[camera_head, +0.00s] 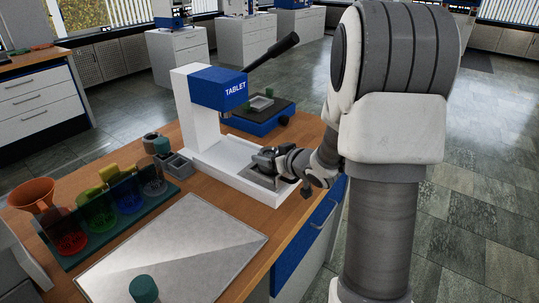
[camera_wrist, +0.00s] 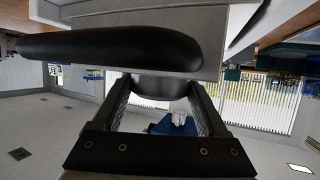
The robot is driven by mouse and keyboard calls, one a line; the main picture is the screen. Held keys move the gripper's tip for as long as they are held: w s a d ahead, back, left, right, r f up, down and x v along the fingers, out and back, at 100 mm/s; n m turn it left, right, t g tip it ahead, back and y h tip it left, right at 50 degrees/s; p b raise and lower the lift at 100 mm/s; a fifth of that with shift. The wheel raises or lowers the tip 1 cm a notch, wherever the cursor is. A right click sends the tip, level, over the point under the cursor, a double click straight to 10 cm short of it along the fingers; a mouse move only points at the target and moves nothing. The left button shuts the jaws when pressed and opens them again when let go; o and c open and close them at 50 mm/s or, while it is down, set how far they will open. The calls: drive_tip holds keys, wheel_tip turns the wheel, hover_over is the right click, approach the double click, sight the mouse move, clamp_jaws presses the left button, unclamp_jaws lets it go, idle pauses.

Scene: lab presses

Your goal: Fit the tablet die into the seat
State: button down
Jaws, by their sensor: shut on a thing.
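The tablet press (camera_head: 195,115) is white with a blue head marked TABLET and a black lever. Its white base tray (camera_head: 225,170) reaches toward the front edge of the bench. My gripper (camera_head: 264,158) is low over the front end of this tray, near a dark plate (camera_head: 262,177) that may hold the seat. In the wrist view my gripper (camera_wrist: 161,88) is shut on a grey rounded piece (camera_wrist: 160,89), apparently the tablet die. The die is mostly hidden in the head view. I cannot tell whether it touches the seat.
A long black rounded bar (camera_wrist: 110,45) crosses close above the fingers in the wrist view. A green rack (camera_head: 118,215) with coloured cups, a pale mat (camera_head: 170,250) and a grey block (camera_head: 175,165) stand left. A blue-and-black device (camera_head: 260,115) stands behind the press.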

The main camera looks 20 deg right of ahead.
drive_tip(key=shift+f+b, duration=0.3)
drive_tip(key=shift+f, duration=0.15)
unclamp_jaws()
drive_tip(key=p+v, duration=0.2)
drive_tip(key=v, duration=1.5)
drive_tip(key=shift+s+p, duration=0.2)
drive_tip(key=shift+p, duration=0.2)
drive_tip(key=shift+w+r, duration=0.1)
